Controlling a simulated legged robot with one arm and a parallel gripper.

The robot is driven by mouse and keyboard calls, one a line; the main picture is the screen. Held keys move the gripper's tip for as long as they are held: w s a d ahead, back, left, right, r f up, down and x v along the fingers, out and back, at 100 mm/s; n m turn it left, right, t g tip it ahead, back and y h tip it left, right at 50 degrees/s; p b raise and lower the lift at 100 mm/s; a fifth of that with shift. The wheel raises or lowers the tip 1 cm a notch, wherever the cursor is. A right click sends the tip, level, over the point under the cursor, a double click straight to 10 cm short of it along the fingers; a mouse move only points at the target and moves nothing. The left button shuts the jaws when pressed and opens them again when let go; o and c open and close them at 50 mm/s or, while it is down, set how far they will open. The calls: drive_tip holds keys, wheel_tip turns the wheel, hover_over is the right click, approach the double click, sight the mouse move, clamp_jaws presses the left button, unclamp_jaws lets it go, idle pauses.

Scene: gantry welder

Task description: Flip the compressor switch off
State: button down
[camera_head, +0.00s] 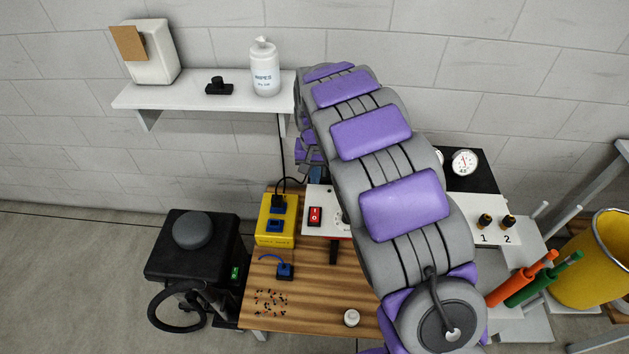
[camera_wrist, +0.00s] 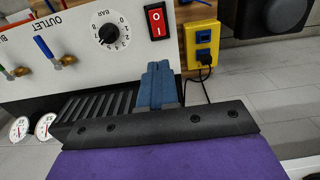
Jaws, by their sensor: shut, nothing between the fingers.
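A red rocker switch (camera_wrist: 157,21) marked I and O sits on a white panel (camera_wrist: 95,60) that also carries a black BAR dial (camera_wrist: 111,34). The switch also shows in the head view (camera_head: 315,216), on the panel's left part. I cannot tell which side of the rocker is pressed. My gripper (camera_wrist: 157,66) shows its blue fingers together and empty, pointing at the panel just below the switch in the wrist view. A gap to the switch seems to remain.
The blue OUTLET valve handle (camera_wrist: 44,47) is left of the dial in the wrist view. A wall shelf (camera_head: 205,97) holds a wipes bottle (camera_head: 265,70).

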sight(315, 212)
wheel_tip(315, 212, down, 13)
drive_tip(key=b, duration=0.3)
drive_tip(key=shift+r, duration=0.1)
drive_tip(key=shift+s+r, duration=0.4)
drive_tip(key=shift+s, duration=0.35)
wheel_tip(315, 212, up, 14)
drive_tip(key=w+p, duration=0.2)
drive_tip(key=p, duration=0.2)
drive_tip(key=shift+w+a+f, duration=0.2)
drive_tip(key=shift+w, duration=0.1)
